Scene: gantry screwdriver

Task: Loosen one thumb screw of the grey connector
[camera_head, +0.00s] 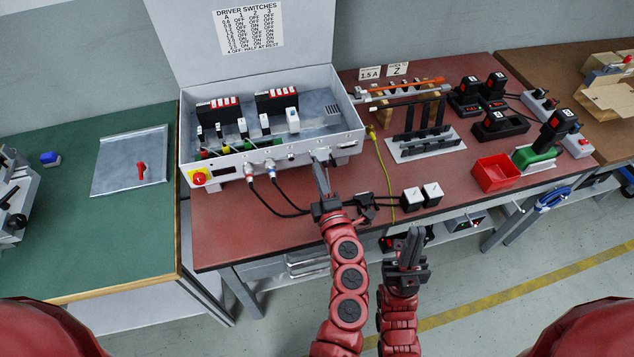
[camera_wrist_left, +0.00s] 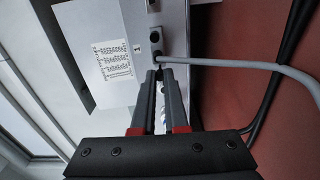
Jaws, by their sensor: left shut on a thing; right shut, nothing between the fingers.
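The open controller box (camera_head: 340,134) stands on the red bench, with connectors along its front panel. My left gripper (camera_head: 318,164) reaches up to the right part of this panel, at the grey connector (camera_head: 321,154). In the left wrist view its fingertips (camera_wrist_left: 160,74) are closed together against the panel, beside the end of a grey cable (camera_wrist_left: 240,66). They are shut on a small part there, apparently a thumb screw, mostly hidden by the fingers. My right gripper (camera_head: 412,240) is shut and empty, pointing up in front of the bench edge.
Two white-topped blocks (camera_head: 431,192) and a yellow cord (camera_head: 386,170) lie right of my left gripper. A red bin (camera_head: 497,173) and a tool rack (camera_head: 425,147) stand further right.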

